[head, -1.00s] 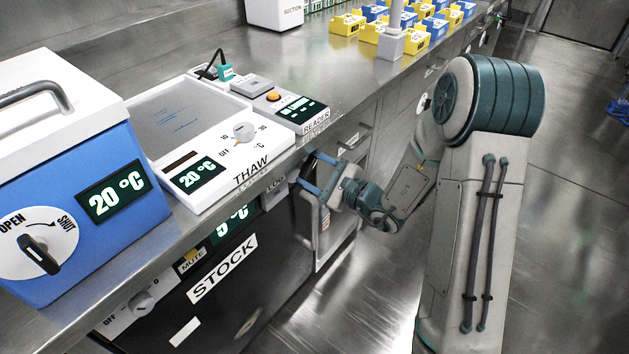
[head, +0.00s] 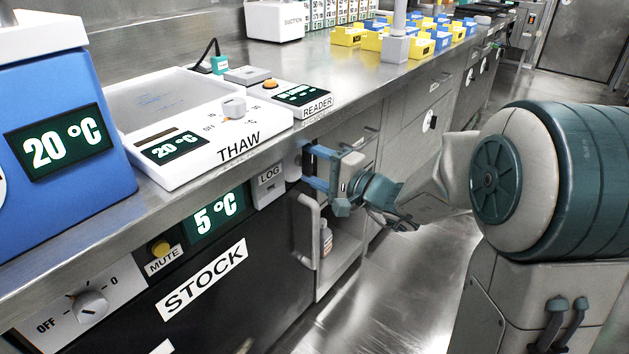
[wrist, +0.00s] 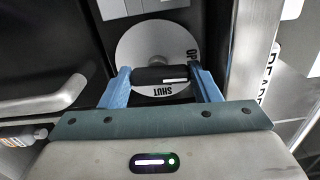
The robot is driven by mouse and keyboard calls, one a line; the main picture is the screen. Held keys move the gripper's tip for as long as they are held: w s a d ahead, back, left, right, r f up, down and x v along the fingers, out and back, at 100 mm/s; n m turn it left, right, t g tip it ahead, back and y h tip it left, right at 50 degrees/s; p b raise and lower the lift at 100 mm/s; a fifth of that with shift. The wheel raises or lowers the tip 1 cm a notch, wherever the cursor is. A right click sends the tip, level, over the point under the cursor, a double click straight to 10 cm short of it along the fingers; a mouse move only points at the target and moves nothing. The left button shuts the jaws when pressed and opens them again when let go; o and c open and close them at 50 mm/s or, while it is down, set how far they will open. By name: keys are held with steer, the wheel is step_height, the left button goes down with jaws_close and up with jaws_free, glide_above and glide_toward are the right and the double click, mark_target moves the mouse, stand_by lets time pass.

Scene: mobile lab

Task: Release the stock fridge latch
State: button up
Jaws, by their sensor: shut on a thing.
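The stock fridge shows its black door (head: 245,310) and STOCK label (head: 204,279) in the head view. Its latch is a pale round dial (wrist: 133,47) marked OPEN and SHUT in the wrist view, with a black bar knob (wrist: 150,76) across it. The bar lies crosswise in that picture, with a white mark toward its right end. My gripper (wrist: 161,84) has its blue fingers on the two ends of the bar and is shut on it. In the head view my gripper (head: 314,170) reaches the fridge front right of the LOG box, and the latch is mostly hidden.
The fridge's bar handle (head: 306,232) stands out just below my gripper, and also shows at left in the wrist view (wrist: 45,103). An open shelf space with a bottle (head: 326,238) is beside it. The counter edge (head: 345,118) runs above. Floor is clear at front.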

steer(key=shift+f+n+b, duration=0.1)
steer(key=shift+n+b, duration=0.4)
steer(key=shift+b, duration=0.05)
steer(key=o, duration=1)
steer(key=shift+p+v, duration=1.7)
steer(key=shift+v, duration=5.25)
